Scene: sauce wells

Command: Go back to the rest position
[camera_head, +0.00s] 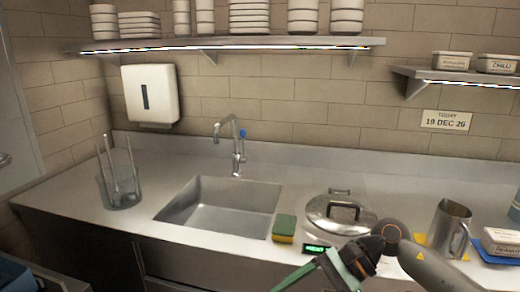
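My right gripper (318,280) hangs at the bottom of the view, over the counter's front edge; its arm comes in from the lower right. Its two green-edged fingers point down and left and run toward the lower picture edge, so their tips are not clearly shown. I see nothing held between the visible parts of the fingers, but I cannot tell how far apart the tips are. My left gripper is not in view.
A lidded steel pan (325,226), green-yellow sponge (284,228) and green-lit display (317,248) are near the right arm. A steel jug (449,226) and white labelled tub (502,240) stand right. A sink (215,212) and clear container (121,190) are left.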

